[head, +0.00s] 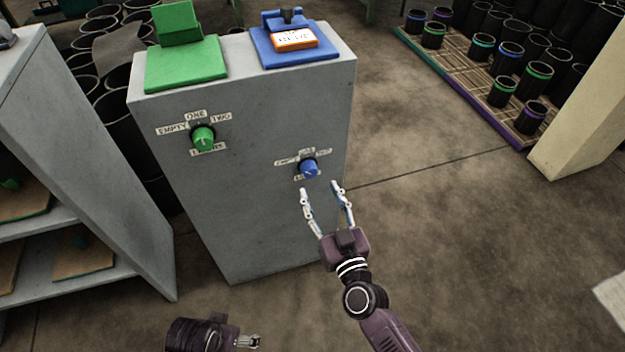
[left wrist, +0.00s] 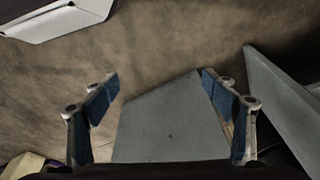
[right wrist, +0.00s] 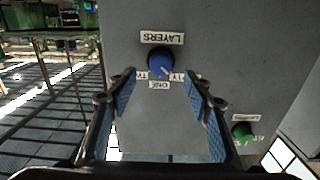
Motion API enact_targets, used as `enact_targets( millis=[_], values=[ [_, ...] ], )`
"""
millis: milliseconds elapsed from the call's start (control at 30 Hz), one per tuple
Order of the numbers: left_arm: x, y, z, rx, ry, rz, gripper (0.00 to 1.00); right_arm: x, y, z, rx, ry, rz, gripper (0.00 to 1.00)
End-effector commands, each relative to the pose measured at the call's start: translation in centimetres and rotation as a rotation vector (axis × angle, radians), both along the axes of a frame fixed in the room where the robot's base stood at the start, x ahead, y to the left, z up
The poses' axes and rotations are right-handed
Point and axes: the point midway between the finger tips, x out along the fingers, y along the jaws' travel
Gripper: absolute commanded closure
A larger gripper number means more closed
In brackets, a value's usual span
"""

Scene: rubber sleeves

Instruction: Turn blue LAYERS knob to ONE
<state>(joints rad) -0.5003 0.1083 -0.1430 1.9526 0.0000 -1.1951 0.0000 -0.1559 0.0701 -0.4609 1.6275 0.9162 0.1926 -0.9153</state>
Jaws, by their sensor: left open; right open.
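The blue LAYERS knob (head: 309,168) is on the front of a grey cabinet (head: 250,215), at the right. White labels surround it. In the right wrist view the blue knob (right wrist: 160,65) appears upside down, with LAYERS above and ONE below. A pale mark on it seems to face the EMPTY side, but it is small. My right gripper (head: 328,189) is open and empty just in front of and below the knob, its fingers apart and not touching it. My left gripper (head: 250,342) is open and empty, low at the bottom edge, away from the cabinet.
A green knob (head: 203,138) with similar labels is at the left of the cabinet front. A grey shelf (head: 95,150) stands at left.

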Motion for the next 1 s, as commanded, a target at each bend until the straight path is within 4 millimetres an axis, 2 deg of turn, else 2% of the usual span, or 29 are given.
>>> enact_targets(
  millis=[200, 400, 767, 1000],
  values=[
    [0.2, 0.0, 1.9, -0.001, -0.012, 0.002, 0.22, 3.5, 1.1, 0.0, 0.002, 0.0, -0.001, 0.54],
    [0.3, 0.1, 3.5, 0.0, -0.02, 0.003, 0.22, 5.7, 1.9, -0.1, 0.001, 0.001, 0.001, 0.54],
    [0.3, 0.1, 4.0, -0.001, -0.021, 0.003, 0.22, 6.3, 2.0, -0.1, 0.0, 0.003, 0.001, 0.54],
    [0.3, 0.1, 4.0, -0.001, -0.021, 0.003, 0.22, 6.3, 2.0, -0.1, -0.001, 0.003, 0.001, 0.79]
  ],
)
